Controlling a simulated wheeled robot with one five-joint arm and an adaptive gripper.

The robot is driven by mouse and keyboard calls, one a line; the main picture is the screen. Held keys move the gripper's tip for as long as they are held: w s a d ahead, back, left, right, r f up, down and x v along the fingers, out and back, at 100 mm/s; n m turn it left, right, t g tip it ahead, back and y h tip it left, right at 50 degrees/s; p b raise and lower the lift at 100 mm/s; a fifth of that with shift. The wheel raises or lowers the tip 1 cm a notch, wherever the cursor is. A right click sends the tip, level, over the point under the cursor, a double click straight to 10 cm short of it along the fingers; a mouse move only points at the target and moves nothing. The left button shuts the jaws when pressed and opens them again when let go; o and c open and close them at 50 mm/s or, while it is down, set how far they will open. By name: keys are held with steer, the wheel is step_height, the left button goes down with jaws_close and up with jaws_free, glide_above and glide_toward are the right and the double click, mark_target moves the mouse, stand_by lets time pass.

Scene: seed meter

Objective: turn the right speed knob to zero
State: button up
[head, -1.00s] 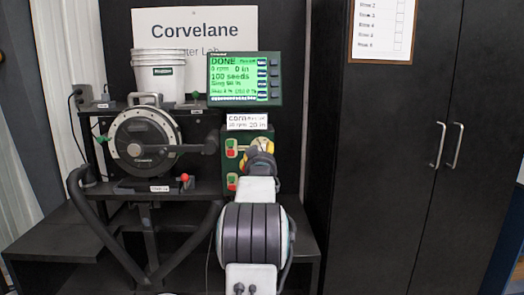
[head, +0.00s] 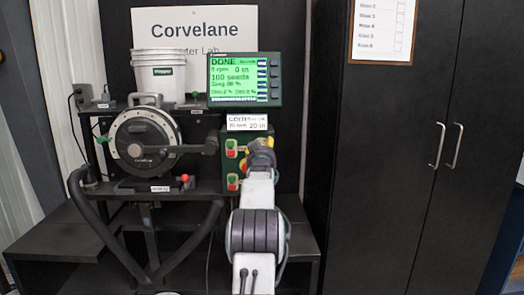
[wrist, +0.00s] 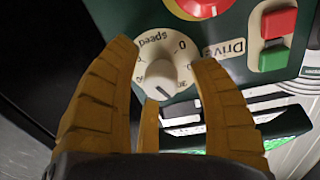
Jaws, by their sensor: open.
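The speed knob (wrist: 160,74) is a pale round knob on a white dial marked "Speed", on a green panel labelled "Drive". In the wrist view it lies between and just beyond the yellow fingers of my gripper (wrist: 166,52). The fingers are spread on either side of the dial; I cannot tell whether either touches the knob. A 0 shows at the dial's upper right and what looks like 30 at its lower right. In the head view my gripper (head: 262,152) hides much of the green control box (head: 229,168).
A lit display (head: 234,78) reads DONE above the box. The seed meter (head: 145,142) stands left and a black cabinet (head: 400,200) right.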

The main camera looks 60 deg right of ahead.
steer(key=shift+c, duration=0.2)
jaws_close()
stand_by(0.5)
steer(key=shift+n+b, duration=0.85)
steer(key=shift+n, duration=0.25)
steer(key=n+b, duration=0.1)
steer(key=n, duration=0.4)
steer(key=shift+a+r+n, duration=0.1)
steer(key=shift+n, duration=0.3)
